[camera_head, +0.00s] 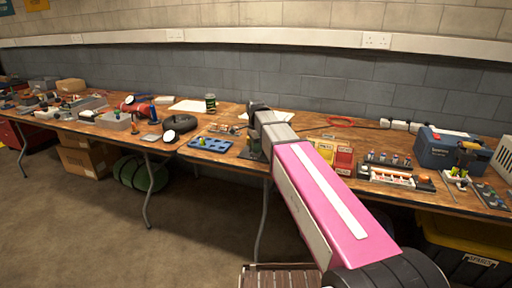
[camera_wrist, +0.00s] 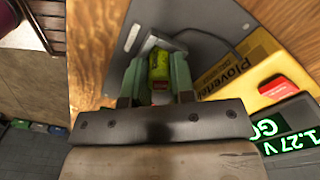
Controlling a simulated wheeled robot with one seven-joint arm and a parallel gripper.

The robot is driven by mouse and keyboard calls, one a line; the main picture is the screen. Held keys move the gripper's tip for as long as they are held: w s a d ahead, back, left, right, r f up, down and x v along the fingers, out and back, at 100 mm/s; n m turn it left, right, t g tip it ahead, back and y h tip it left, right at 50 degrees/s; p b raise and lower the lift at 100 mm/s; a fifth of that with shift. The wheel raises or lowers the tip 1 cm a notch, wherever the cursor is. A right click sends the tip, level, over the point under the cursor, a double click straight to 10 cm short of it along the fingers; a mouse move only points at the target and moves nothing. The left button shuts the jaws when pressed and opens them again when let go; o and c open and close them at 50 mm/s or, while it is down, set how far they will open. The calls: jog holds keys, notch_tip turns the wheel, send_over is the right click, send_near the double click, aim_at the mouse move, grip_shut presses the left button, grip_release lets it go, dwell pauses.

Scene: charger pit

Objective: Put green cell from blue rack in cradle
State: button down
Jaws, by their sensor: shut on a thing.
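My gripper (camera_wrist: 157,72) is shut on a green-yellow cell (camera_wrist: 159,62), which stands out between the two teal fingers in the wrist view. Under and beyond the cell is a dark grey plate (camera_wrist: 195,25). In the head view my gripper (camera_head: 254,150) is low over the bench, left of my pink arm, and the held cell is hidden. The blue rack (camera_head: 218,146) lies to its left, with a small green item (camera_head: 202,141) at its left end.
A yellow tester (camera_wrist: 268,57) with a red button and a lit display (camera_wrist: 285,130) reading 1.27 V GO sits right of my gripper. In the head view, a charger tray (camera_head: 392,180) and a blue box (camera_head: 440,152) stand at the right. The bench (camera_head: 300,128) is cluttered.

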jog(key=shift+f, duration=0.15)
jog(key=c, duration=0.9)
grip_release()
jog(key=shift+r, duration=3.5)
